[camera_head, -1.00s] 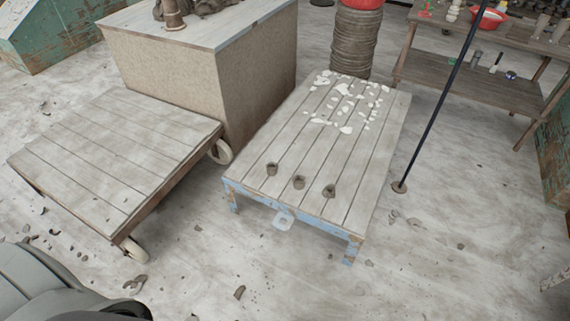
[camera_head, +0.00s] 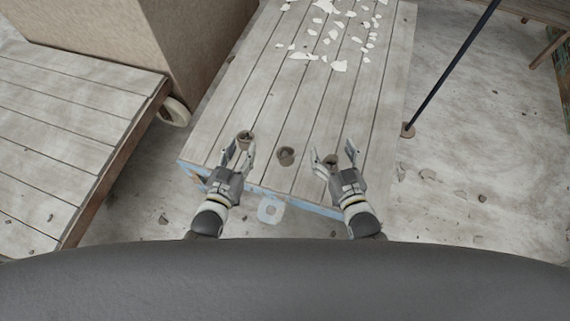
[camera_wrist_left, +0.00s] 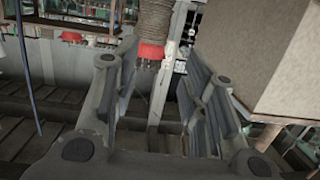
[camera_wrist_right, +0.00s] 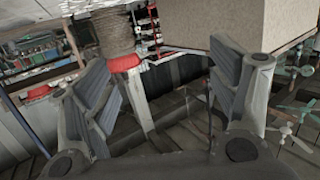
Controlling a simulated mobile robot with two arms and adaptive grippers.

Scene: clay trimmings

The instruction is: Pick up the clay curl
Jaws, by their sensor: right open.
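Three small brown clay curls lie in a row near the front of the slatted bench (camera_head: 262,90) in the head view. The left curl (camera_head: 246,135) shows just beyond the fingertips of my left gripper (camera_head: 240,150). The middle curl (camera_head: 286,156) lies clear between my two grippers. The right curl (camera_head: 331,160) shows at the fingers of my right gripper (camera_head: 335,152), partly covered by them. Both grippers are open, and their fingers stand apart in the left wrist view (camera_wrist_left: 160,90) and right wrist view (camera_wrist_right: 165,95). I make out no curl in either wrist view.
White scraps (camera_head: 338,66) are scattered over the far part of the bench. A low wheeled cart (camera_head: 70,130) stands to the left, and a large box (camera_head: 150,40) behind it. A thin dark pole (camera_head: 452,65) rises right of the bench.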

